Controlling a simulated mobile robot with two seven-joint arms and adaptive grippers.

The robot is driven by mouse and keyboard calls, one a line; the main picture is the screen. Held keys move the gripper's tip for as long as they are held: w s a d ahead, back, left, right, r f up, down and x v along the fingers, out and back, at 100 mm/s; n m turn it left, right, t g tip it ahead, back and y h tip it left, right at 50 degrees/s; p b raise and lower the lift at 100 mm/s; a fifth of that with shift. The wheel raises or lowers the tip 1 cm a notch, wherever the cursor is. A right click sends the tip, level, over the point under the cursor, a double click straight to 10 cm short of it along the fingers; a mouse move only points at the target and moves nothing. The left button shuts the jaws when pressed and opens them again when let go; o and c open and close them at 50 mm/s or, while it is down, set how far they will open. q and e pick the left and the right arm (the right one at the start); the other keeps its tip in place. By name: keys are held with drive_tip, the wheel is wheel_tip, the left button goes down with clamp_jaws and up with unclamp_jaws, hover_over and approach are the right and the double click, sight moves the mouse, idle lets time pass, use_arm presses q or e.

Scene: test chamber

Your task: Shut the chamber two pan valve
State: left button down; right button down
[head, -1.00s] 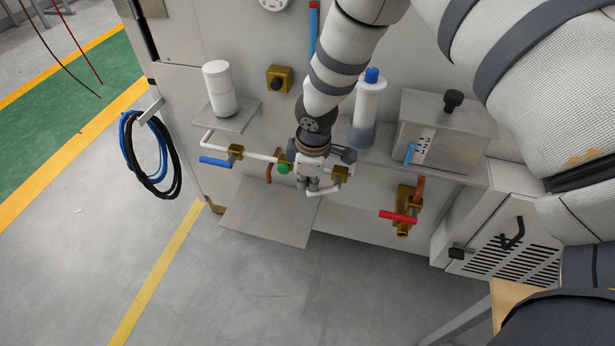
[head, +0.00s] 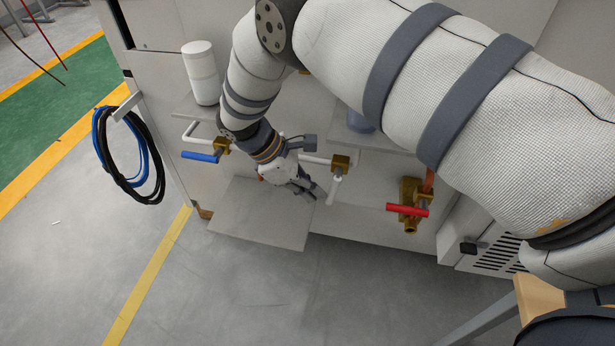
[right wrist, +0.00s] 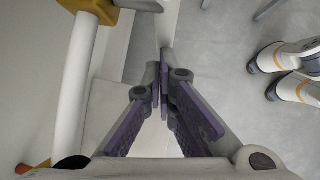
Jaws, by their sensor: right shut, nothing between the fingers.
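A brass valve (head: 341,163) on the cabinet front has a white lever handle (head: 335,190) that hangs down, slightly slanted. In the right wrist view, the brass valve (right wrist: 97,9) is at the top left, with its white handle reaching right. My right gripper (head: 308,191) is shut and empty, just left of and apart from the white handle. The closed fingertips (right wrist: 164,85) show in the right wrist view. Two other brass valves have a blue handle (head: 199,156) and a red handle (head: 407,209). No chamber label is readable. My left gripper is out of view.
A grey plate (head: 255,225) juts out low, below my right gripper. A white bottle (head: 201,75) stands on a shelf at the left. Coiled cables (head: 150,170) hang at the cabinet's left side. The floor in front is clear.

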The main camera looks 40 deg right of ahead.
drive_tip(key=shift+s+d+f, duration=0.15)
drive_tip(key=shift+s+f, duration=0.05)
drive_tip(key=shift+f, duration=0.05)
idle(0.6)
